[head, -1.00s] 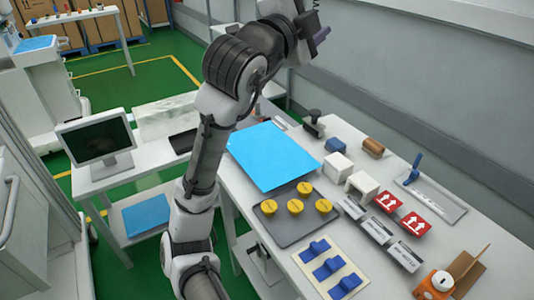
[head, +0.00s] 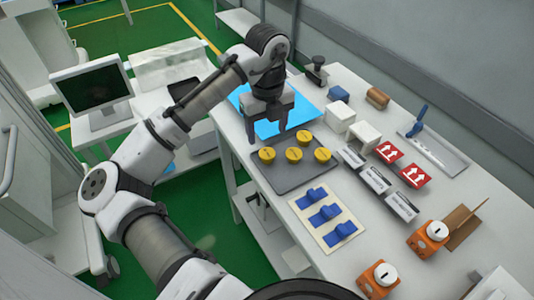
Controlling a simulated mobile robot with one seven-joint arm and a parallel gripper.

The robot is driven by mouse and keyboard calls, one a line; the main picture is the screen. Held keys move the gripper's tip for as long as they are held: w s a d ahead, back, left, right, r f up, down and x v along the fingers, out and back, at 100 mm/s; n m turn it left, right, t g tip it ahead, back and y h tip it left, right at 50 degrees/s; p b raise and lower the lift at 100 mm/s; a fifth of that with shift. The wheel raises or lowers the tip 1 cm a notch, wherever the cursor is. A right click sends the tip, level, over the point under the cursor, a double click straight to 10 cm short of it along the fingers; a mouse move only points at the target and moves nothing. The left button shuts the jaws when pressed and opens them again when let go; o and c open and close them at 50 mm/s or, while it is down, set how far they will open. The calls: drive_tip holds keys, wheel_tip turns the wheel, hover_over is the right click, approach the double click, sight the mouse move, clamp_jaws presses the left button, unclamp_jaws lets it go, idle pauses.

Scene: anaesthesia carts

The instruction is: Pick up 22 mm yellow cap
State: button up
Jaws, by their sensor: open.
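Several round yellow caps sit on a dark grey tray (head: 292,180) on the white table: a left one (head: 267,155), a middle one (head: 293,154), a right one (head: 322,155) and a back one (head: 304,137). I cannot tell their sizes from this view. My gripper (head: 266,140) is open and points down at the back left of the tray, close to the left cap. Its fingers hold nothing. I cannot tell its exact height above the tray.
A blue mat (head: 297,108) lies behind the tray, partly hidden by my arm. A cream board with blue parts (head: 325,213) lies in front. White blocks (head: 341,118), red-and-white labelled boxes (head: 388,152) and orange devices (head: 429,238) stand to the right.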

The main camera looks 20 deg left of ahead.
sight(266, 152)
drive_tip(key=shift+s+f+p, duration=0.1)
drive_tip(key=shift+f+p, duration=0.55)
drive_tip(key=shift+f, duration=2.8)
drive_tip(key=c, duration=1)
drive_tip(key=shift+r, duration=0.1)
